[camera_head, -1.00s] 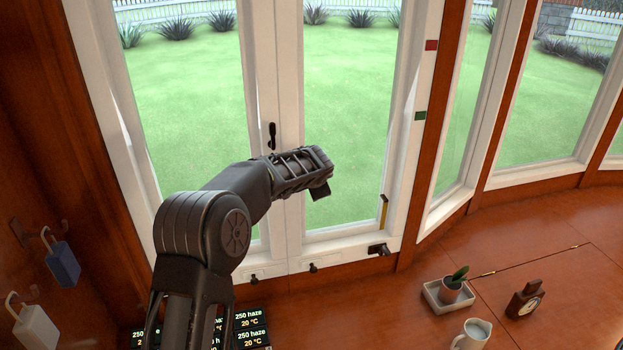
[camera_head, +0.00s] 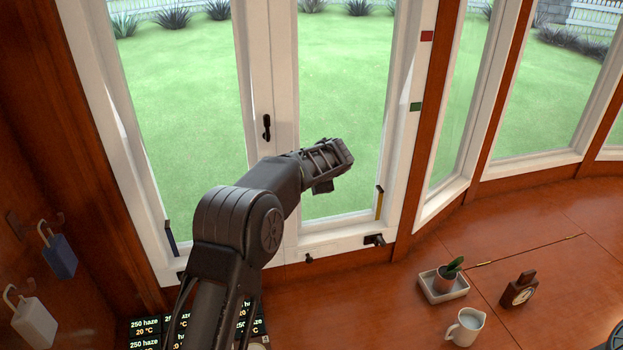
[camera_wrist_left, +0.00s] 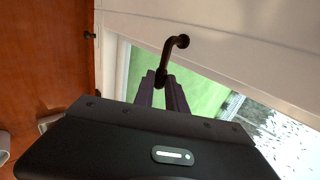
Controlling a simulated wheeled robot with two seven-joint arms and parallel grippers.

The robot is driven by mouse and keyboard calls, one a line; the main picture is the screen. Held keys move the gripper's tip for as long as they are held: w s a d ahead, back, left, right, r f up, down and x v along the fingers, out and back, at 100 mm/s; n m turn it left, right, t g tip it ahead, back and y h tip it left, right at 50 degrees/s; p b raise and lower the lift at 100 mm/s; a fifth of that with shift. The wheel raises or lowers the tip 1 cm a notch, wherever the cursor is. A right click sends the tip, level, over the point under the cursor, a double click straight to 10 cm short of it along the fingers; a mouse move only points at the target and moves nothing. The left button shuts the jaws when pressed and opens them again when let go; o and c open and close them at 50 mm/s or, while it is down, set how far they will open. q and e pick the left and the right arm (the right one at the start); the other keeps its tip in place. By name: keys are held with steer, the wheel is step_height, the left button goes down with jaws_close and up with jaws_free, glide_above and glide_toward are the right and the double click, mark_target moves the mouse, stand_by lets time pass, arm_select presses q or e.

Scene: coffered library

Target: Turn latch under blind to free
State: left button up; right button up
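A dark, bent latch handle (camera_wrist_left: 177,44) stands out from a white surface in the left wrist view. Its lower end lies at the tips of my left gripper's two fingers (camera_wrist_left: 162,84). The fingers are a little apart, one on each side of that end; I cannot tell whether they touch it. In the head view my left gripper (camera_head: 325,165) is in front of the right window pane, and its fingertips are hidden. Another dark handle (camera_head: 266,127) sits on the white centre post, left of the gripper. I cannot make out a blind for certain.
Small dark fittings (camera_head: 375,240) sit along the bottom window frame. A potted plant on a tray (camera_head: 443,290), a white jug (camera_head: 466,326) and a small clock (camera_head: 518,290) stand on the wooden surface. Blue and white padlock-like tags (camera_head: 58,252) hang at the left wall.

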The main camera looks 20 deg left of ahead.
arm_select(q)
steer(key=o, duration=0.5)
steer(key=shift+f, duration=0.1)
steer(key=shift+c, duration=0.2)
steer(key=b+v, duration=0.2)
steer(key=v, duration=0.5)
steer(key=shift+s+d+r+b, duration=0.15)
steer(key=shift+s+r+b, duration=0.05)
steer(key=shift+r+b, duration=0.1)
